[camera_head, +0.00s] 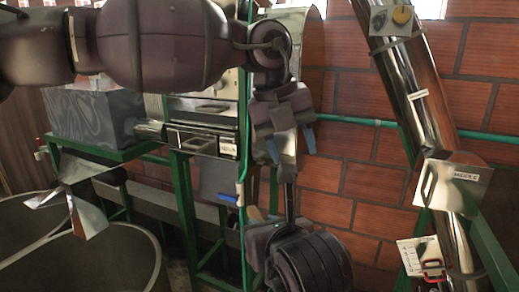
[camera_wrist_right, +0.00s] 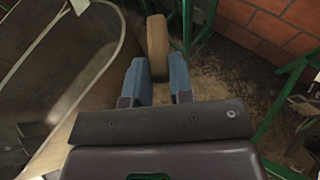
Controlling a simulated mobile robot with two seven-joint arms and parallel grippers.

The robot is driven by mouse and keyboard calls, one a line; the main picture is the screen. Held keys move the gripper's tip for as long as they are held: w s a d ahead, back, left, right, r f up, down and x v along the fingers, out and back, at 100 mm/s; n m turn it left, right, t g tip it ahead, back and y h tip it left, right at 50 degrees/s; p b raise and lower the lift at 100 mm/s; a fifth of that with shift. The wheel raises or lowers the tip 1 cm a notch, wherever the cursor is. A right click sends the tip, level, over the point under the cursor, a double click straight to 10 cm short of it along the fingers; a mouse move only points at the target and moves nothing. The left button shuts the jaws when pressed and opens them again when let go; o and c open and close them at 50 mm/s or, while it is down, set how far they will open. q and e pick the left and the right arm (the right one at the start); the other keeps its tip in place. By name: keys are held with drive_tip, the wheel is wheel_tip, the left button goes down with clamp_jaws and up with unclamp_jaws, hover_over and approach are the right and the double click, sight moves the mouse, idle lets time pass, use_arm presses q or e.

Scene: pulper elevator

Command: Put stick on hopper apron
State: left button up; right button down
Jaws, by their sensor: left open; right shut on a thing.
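A tan, rounded wooden stick (camera_wrist_right: 157,45) stands between the two blue fingertips of my right gripper (camera_wrist_right: 158,82) in the right wrist view. The gripper is shut on it, and the stick's far end points away from the wrist. In the head view my right arm is low in the middle, and the stick is hard to make out there. My left gripper (camera_head: 291,146) hangs with its blue fingertips apart and empty, in front of the brick wall. No part is clearly marked as the hopper apron; a metal tray with a label (camera_head: 205,142) sits on a green frame behind my left arm.
A grey box (camera_head: 95,115) stands on the green frame at left, above a bent metal chute (camera_head: 85,200) and large round vats (camera_head: 90,262). A shiny inclined tube (camera_head: 415,80) rises at right. A green pipe (camera_head: 350,122) runs along the brick wall.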

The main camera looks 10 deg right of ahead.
use_arm(q)
drive_tip(key=w+a+n+y, duration=0.1)
drive_tip(key=a+n+y, duration=0.3)
drive_tip(key=a, duration=0.1)
drive_tip(key=shift+w+a+f, duration=0.1)
drive_tip(key=shift+f, duration=6.3)
clamp_jaws()
use_arm(e)
drive_tip(key=c, duration=1.1)
unclamp_jaws()
drive_tip(key=shift+a, duration=0.1)
drive_tip(key=shift+o, duration=1)
